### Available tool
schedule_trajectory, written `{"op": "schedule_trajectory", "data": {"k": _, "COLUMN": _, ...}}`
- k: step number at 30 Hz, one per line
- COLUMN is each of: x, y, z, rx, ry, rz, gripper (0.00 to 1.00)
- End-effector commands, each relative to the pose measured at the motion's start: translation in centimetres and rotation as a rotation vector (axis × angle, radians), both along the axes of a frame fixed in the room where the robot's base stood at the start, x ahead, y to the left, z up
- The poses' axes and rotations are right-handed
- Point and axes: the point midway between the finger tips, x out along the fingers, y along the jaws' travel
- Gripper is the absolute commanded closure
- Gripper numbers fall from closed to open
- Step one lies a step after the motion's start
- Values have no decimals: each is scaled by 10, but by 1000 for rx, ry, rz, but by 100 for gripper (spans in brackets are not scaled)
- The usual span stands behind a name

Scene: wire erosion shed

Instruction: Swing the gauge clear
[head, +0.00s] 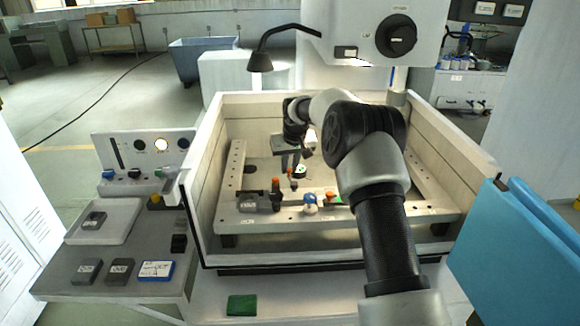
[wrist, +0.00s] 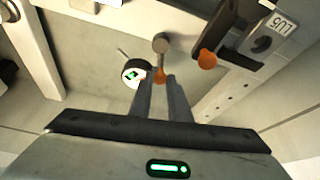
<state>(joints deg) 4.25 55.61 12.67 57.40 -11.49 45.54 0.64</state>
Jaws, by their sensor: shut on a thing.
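The gauge (wrist: 133,73) is a small round dial with a black rim and a white and green face. In the wrist view it sits just left of my fingertips, with a thin stem pointing up-left. A grey post with a round head (wrist: 160,42) stands beside it, and a small orange tip (wrist: 160,76) lies between my fingers. My gripper (wrist: 160,86) is shut on this orange tip. In the head view my gripper (head: 292,168) is low inside the tank, and the gauge there is small and partly hidden.
A clamp block labelled LU5 (wrist: 262,42) with an orange knob (wrist: 207,59) is close to my fingers. The open tank (head: 205,165) has tall walls around my arm. A control panel (head: 145,150) stands left; a lamp (head: 260,62) hangs above the tank's back.

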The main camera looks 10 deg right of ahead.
Motion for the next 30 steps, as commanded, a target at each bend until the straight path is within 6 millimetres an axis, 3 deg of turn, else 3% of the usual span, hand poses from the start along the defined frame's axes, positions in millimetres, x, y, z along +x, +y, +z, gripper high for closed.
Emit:
{"op": "schedule_trajectory", "data": {"k": 10, "x": 0, "y": 1, "z": 0, "rx": 0, "ry": 0, "rz": 4, "gripper": 100}}
{"op": "schedule_trajectory", "data": {"k": 11, "x": 0, "y": 1, "z": 0, "rx": 0, "ry": 1, "rz": 4, "gripper": 78}}
{"op": "schedule_trajectory", "data": {"k": 14, "x": 0, "y": 1, "z": 0, "rx": 0, "ry": 0, "rz": 3, "gripper": 65}}
{"op": "schedule_trajectory", "data": {"k": 23, "x": 0, "y": 0, "z": 1, "rx": 0, "ry": 0, "rz": 2, "gripper": 65}}
{"op": "schedule_trajectory", "data": {"k": 30, "x": -11, "y": -1, "z": 31, "rx": -2, "ry": -4, "rz": 2, "gripper": 65}}
